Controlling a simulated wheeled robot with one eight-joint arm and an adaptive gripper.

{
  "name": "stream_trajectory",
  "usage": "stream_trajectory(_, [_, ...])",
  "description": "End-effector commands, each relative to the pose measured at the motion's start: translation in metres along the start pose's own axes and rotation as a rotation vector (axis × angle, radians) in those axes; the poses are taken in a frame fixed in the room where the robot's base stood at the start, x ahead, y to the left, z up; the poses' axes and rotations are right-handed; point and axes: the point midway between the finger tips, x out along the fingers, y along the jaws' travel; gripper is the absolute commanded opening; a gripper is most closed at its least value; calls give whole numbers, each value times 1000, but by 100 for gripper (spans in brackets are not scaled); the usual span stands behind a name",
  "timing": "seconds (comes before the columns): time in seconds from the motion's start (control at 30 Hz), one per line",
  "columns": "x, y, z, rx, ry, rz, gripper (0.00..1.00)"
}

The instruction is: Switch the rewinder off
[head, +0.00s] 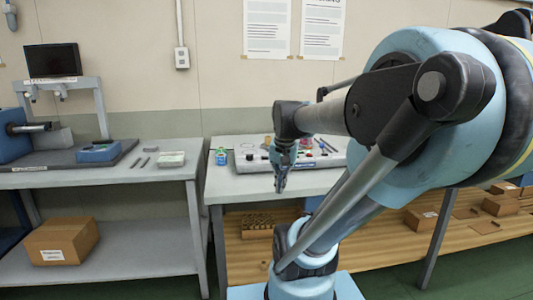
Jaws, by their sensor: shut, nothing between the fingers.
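A long light-grey unit (248,161) with small dark and coloured controls sits on the middle table (222,186). It may be the rewinder, but I cannot tell for sure. Its switch is too small to make out, and part of the unit is hidden behind my arm. My gripper (280,187) hangs pointing down in front of the unit, near the table's front edge. It is shut and empty. I cannot tell whether it touches anything.
A left bench (110,179) carries a blue machine with a dark shaft (30,127), a small blue device (98,152), a pale box (172,159) and a monitor (53,61). A blue-green bottle (221,156) stands beside the grey unit. A cardboard box (62,241) is on the lower shelf.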

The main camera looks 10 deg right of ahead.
Motion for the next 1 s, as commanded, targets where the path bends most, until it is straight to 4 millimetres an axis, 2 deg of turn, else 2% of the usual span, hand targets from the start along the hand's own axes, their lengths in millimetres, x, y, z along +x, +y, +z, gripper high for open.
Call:
stream_trajectory(0.2, [-34, -20, -46, 190, -27, -1, 0])
stream_trajectory(0.5, [-71, -44, -110, 453, -66, 6, 0])
stream_trajectory(1.0, [-109, -82, -222, 889, -128, 36, 0])
